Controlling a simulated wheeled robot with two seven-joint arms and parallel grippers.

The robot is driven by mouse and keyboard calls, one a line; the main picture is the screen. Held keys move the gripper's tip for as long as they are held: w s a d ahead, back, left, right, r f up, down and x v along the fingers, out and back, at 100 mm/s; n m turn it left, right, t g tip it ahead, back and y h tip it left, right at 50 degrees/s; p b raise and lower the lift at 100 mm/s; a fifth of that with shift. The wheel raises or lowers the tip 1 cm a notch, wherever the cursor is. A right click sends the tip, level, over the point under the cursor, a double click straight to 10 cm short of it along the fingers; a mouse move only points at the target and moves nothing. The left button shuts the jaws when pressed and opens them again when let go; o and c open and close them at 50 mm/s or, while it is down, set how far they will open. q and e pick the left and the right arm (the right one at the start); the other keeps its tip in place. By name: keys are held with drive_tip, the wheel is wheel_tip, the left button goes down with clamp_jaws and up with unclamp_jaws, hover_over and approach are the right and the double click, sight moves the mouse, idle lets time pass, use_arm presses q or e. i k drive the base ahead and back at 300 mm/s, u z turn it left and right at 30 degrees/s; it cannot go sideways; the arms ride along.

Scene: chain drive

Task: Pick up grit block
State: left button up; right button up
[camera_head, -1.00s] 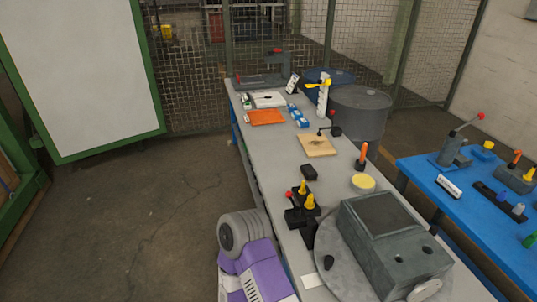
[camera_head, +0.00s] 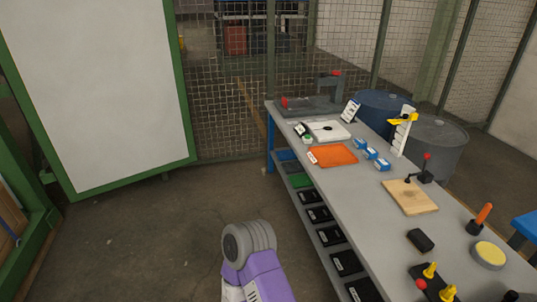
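A small dark block (camera_head: 420,240), which looks like the grit block, lies on the grey workbench (camera_head: 375,222) towards the right of the view. It sits between the wooden board and the round yellow-topped pad, apart from both. One of my arms, purple and white with a grey rounded joint, shows at the bottom centre, left of the bench. No gripper fingers show, so neither gripper can be placed relative to the block.
The wooden board (camera_head: 409,196) carries a dark red-knobbed lever behind it. An orange tray (camera_head: 333,155), blue boxes (camera_head: 371,152) and a yellow pad (camera_head: 489,254) stand on the bench. Dark bins (camera_head: 331,235) fill a lower shelf. Floor left of the bench is clear.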

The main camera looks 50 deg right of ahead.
sight(422, 243)
drive_tip(key=z, duration=1)
drive_tip(key=i, duration=1.3)
drive_tip(key=z, duration=1.8)
